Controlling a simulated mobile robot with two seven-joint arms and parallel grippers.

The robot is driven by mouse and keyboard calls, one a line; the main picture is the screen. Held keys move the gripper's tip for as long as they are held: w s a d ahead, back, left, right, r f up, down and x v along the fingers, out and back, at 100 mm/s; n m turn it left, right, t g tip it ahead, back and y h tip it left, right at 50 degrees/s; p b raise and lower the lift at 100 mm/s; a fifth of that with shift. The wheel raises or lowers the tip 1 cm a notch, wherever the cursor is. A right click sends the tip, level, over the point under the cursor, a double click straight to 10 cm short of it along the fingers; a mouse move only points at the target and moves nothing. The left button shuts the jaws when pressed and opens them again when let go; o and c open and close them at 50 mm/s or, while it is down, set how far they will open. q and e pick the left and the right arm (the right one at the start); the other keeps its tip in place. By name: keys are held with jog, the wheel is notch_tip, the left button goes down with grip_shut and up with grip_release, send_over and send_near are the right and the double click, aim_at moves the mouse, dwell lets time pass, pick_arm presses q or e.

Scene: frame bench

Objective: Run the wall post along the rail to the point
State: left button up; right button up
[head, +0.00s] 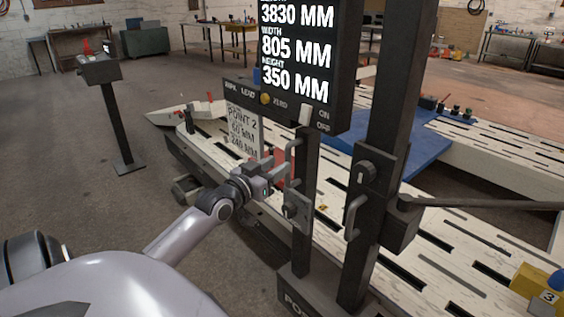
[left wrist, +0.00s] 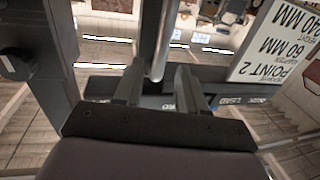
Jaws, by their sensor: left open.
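Two dark upright posts stand at the bench. The nearer, slimmer post (head: 303,240) has a grey vertical handle (head: 293,152) and a knob below it; the thicker post (head: 392,110) has its own handle (head: 353,216) and knob. No label in view tells me which is the wall post. My left gripper (head: 284,172) is at the slimmer post's handle. In the left wrist view, my left gripper (left wrist: 158,84) is open, and the end of a grey bar (left wrist: 160,50) shows between its fingers; contact cannot be told. A sign (head: 243,128) reads POINT 2, 60 MM, 240 MM. My right gripper is out of view.
A display (head: 297,45) reads 3830, 805 and 350 MM. The slotted pale bench (head: 450,250) runs behind the posts. A dark rod (head: 480,203) sticks out right from the thicker post. A yellow block (head: 535,285) sits at lower right. Floor at left is mostly clear.

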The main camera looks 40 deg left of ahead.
pick_arm(q)
jog(key=shift+s+d, duration=0.1)
jog(key=shift+s, duration=0.6)
jog(key=s+d+f+m+g+h+p, duration=0.1)
jog(key=s+d+f+g+p, duration=0.1)
jog(key=s+d+f, duration=0.35)
jog(key=s+d+f+m+g+h+p, duration=0.1)
jog(key=s+d+f+g+h, duration=0.1)
jog(key=d+f, duration=0.65)
jog(key=s+d+f+m+g+p, duration=0.1)
jog(key=s+d+f, duration=0.2)
jog(key=s+d, duration=0.3)
jog(key=s+d+f+g+h+p, duration=0.1)
jog(key=s+d+f+g, duration=0.1)
jog(key=s+d+f, duration=0.2)
jog(key=s+d, duration=0.2)
jog(key=d, duration=0.2)
jog(key=shift+s+d+m, duration=0.2)
jog(key=shift+s+m, duration=0.15)
jog(key=shift+m, duration=0.05)
